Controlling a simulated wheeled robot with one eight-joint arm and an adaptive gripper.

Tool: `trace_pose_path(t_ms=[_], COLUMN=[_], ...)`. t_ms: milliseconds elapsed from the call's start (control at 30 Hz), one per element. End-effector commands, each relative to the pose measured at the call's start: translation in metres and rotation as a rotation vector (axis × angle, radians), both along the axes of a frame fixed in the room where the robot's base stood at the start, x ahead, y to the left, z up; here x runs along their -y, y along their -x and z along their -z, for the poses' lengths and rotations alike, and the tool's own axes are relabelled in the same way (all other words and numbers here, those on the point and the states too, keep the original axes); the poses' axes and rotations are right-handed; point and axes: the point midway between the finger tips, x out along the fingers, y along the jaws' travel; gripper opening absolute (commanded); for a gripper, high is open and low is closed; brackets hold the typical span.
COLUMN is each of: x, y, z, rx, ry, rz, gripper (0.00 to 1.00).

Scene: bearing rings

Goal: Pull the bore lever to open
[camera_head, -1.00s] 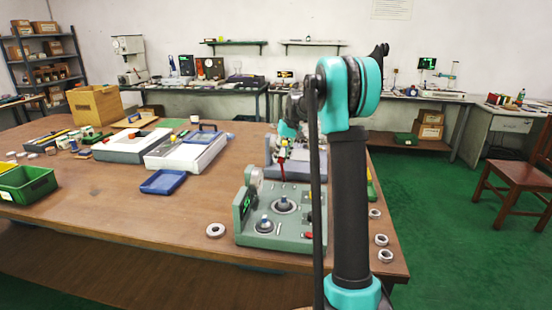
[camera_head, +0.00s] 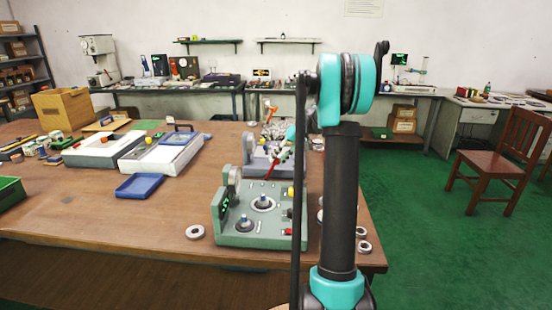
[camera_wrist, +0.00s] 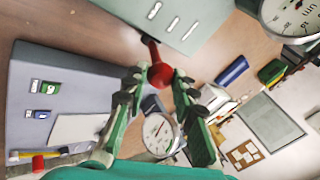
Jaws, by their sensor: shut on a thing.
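The stem runs up to the edge of a pale green fixture (camera_wrist: 185,20). My gripper (camera_wrist: 160,82) has its green fingers on both sides of the knob and is shut on it. In the head view the green fixture (camera_head: 235,241) stands near the table's front edge. My gripper (camera_head: 282,156) is above its back edge, with the red lever (camera_head: 271,173) tilted below it. My arm hides the fixture's right edge.
A grey device (camera_head: 256,152) stands just behind the green fixture. A bearing ring (camera_head: 195,232) lies left of it, and more rings (camera_head: 364,247) lie to the right. A blue tray (camera_head: 139,187) and a white case (camera_head: 170,158) are further left. A chair (camera_head: 490,165) stands on the right.

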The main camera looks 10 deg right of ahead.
Motion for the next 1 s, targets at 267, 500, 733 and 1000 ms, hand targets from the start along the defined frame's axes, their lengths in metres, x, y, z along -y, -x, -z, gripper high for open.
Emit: trace_pose_path(t_ms=[267, 500, 733, 1000], x=[0.0067, 0.0074, 0.0057, 0.0081], y=[0.0030, 0.0034, 0.0024, 0.0031], z=[0.0050, 0.0053, 0.0039, -0.0018], rx=[-0.007, -0.007, -0.005, -0.004], ry=[0.012, 0.012, 0.009, 0.008], rz=[0.003, 0.004, 0.003, 0.004], gripper=[0.00, 0.32, 0.47, 0.47])
